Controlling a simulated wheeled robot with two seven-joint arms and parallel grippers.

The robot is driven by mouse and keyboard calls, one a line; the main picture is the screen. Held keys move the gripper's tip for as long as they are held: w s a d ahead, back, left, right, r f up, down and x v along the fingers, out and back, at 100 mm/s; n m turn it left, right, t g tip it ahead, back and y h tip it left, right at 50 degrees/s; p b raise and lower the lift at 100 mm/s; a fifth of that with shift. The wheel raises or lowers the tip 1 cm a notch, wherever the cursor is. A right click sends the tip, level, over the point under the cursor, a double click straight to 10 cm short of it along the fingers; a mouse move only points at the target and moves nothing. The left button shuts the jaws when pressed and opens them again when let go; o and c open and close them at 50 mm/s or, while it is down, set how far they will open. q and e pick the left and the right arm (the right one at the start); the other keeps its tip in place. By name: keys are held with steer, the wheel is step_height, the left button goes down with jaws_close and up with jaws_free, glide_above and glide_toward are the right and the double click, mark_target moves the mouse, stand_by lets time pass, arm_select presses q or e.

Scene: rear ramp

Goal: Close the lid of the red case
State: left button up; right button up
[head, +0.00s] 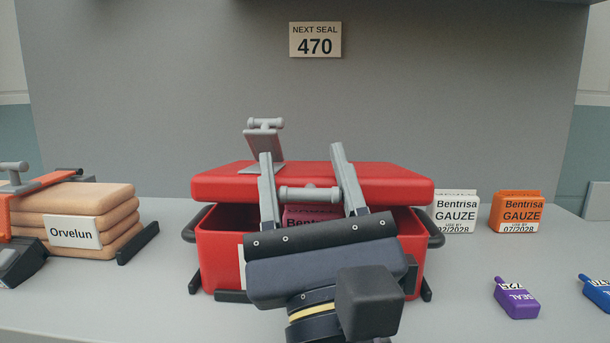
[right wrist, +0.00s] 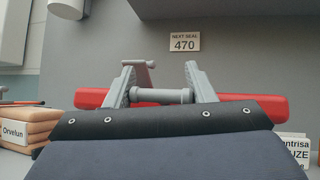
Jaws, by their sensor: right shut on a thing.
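The red case (head: 220,255) stands on the counter in the middle of the head view. Its red lid (head: 400,180) is low over the box, with a dark gap between its front edge and the rim. A pink Bentrisa pack (head: 300,215) shows inside, partly hidden. My right gripper (head: 303,165) is in front of the case, its two grey fingers either side of the grey bar (head: 308,194) at the lid's front, shut on it. The bar also shows in the right wrist view (right wrist: 162,96).
Tan folded packs (head: 85,200) labelled Orvelun stand at left, next to an orange item (head: 40,185) with a grey handle. White (head: 457,210) and orange (head: 517,212) gauze boxes stand at right. Purple (head: 517,298) and blue (head: 598,290) seals lie in front of them. A sign (head: 315,40) reads 470.

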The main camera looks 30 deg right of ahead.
steer(key=shift+w+d+f, duration=0.15)
steer(key=shift+f, duration=0.05)
steer(key=o, duration=1.3)
steer(key=p+v, duration=0.1)
steer(key=v, duration=0.5)
steer(key=shift+s, duration=0.3)
steer(key=shift+s+a+f, duration=0.2)
steer(key=shift+s+f, duration=0.2)
steer(key=shift+f, duration=0.1)
